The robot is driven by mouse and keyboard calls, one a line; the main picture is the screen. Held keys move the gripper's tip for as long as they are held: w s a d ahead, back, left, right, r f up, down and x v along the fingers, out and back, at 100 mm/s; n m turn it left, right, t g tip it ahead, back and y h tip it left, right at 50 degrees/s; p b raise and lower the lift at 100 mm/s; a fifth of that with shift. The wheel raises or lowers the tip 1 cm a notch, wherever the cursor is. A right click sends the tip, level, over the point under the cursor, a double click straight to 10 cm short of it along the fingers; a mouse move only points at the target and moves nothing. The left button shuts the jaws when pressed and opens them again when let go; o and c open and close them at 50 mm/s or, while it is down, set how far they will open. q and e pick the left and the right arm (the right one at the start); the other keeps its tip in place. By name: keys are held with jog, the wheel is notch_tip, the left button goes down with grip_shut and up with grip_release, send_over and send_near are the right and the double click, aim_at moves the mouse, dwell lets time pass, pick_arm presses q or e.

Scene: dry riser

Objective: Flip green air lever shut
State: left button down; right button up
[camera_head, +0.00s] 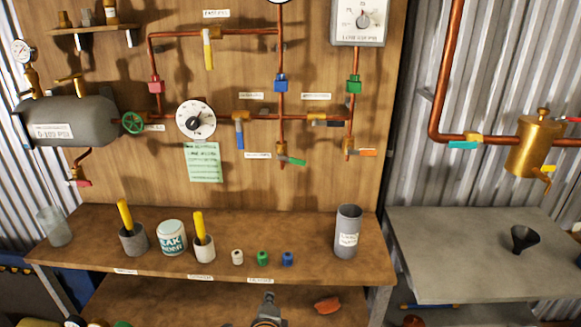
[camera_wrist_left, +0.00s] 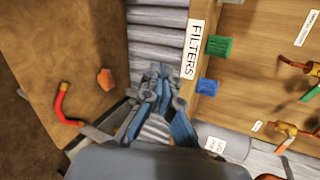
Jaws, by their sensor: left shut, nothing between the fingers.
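A green lever (camera_head: 292,161) sits on a brass valve at the lower end of the middle copper pipe on the wooden panel. It sticks out to the right, slanting slightly down, across the line of the vertical pipe. A green handle (camera_wrist_left: 312,93) also shows at the right edge of the left wrist view; I cannot tell if it is the same lever. My left gripper (camera_head: 268,299) is low at the front of the bench, well below and apart from the lever. In the left wrist view its fingers (camera_wrist_left: 158,75) are together and empty. My right gripper is not seen.
The wooden bench (camera_head: 310,225) below the panel holds jars, cups with yellow handles, small coloured filters and a grey cylinder (camera_head: 347,232). Blue (camera_head: 240,132) and orange (camera_head: 362,152) levers flank the green one. A grey table (camera_head: 440,250) with a black funnel (camera_head: 524,238) stands at right.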

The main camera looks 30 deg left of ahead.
aim_at(292, 159)
pick_arm(q)
jog(key=shift+y, duration=0.4)
jog(key=r, duration=0.1)
jog(key=a+r, duration=0.1)
jog(key=r, duration=0.2)
jog(key=shift+w+a+r, duration=0.15)
jog(key=shift+a+r, duration=0.05)
jog(key=shift+a, duration=0.1)
jog(key=w+r+m, duration=0.1)
jog(key=w+a+r+m+t+y, duration=0.1)
jog(key=r+m, duration=0.1)
jog(key=w+a+r+m+t, duration=0.1)
jog(key=w+r, duration=0.1)
jog(key=shift+a+m+y, duration=0.1)
jog(key=shift+m+y, duration=0.2)
jog(key=shift+y, duration=0.1)
jog(key=w+a+r+m+t+p, duration=0.2)
jog(key=w+r+m+t+p, duration=0.2)
jog(key=w+r+m, duration=1)
jog(key=w+r+t, duration=0.1)
jog(key=w, duration=0.2)
jog(key=shift+a+r+m+t, duration=0.2)
jog(key=shift+a+m+t, duration=0.2)
jog(key=shift+w, duration=0.1)
